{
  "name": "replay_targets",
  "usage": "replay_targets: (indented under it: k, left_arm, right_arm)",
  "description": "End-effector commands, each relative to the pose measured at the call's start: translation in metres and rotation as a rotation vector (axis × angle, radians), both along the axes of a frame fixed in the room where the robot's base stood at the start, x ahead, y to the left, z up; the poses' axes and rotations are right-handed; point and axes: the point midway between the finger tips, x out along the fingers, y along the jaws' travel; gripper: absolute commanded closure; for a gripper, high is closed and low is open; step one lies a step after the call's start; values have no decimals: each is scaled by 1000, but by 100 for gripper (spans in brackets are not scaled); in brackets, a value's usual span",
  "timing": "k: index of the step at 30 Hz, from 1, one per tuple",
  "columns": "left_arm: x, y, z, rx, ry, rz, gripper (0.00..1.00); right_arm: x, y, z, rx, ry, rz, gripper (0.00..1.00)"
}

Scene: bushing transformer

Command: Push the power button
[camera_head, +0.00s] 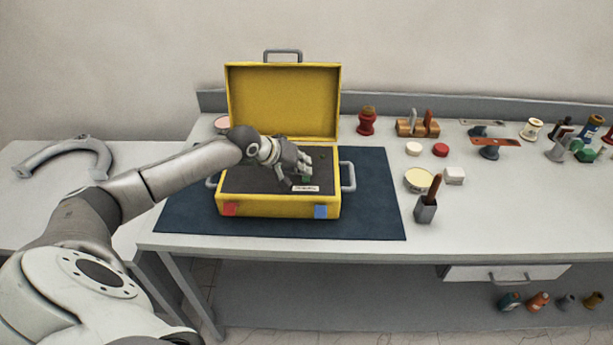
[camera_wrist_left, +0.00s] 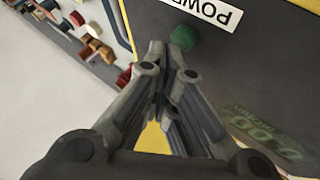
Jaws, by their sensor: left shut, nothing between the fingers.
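The yellow case (camera_head: 283,209) stands open on the blue mat, lid up, with a dark panel inside. A green button (camera_wrist_left: 183,37) sits on the panel beside a white label (camera_wrist_left: 208,11) whose visible letters begin "POW". The button (camera_head: 306,179) and label (camera_head: 306,188) also show in the head view near the panel's front right. My left gripper (camera_head: 300,177) is over the panel, shut and empty. In the left wrist view its closed fingertips (camera_wrist_left: 170,52) lie right next to the button; I cannot tell whether they touch it. My right gripper is out of view.
The dark blue mat (camera_head: 378,205) lies under the case. The case has grey side handles (camera_head: 348,177). A curved grey part (camera_head: 62,152) lies at the left.

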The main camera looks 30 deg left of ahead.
Motion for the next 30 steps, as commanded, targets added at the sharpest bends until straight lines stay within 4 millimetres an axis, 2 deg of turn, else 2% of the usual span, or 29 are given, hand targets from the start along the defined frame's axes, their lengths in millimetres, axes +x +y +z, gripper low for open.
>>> replay_targets:
  k: [14, 30]
  left_arm:
    - [0, 0, 0, 0, 0, 0, 100]
    - [0, 0, -9, 0, 1, 0, 100]
  right_arm:
    - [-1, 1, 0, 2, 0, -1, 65]
    - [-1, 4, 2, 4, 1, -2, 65]
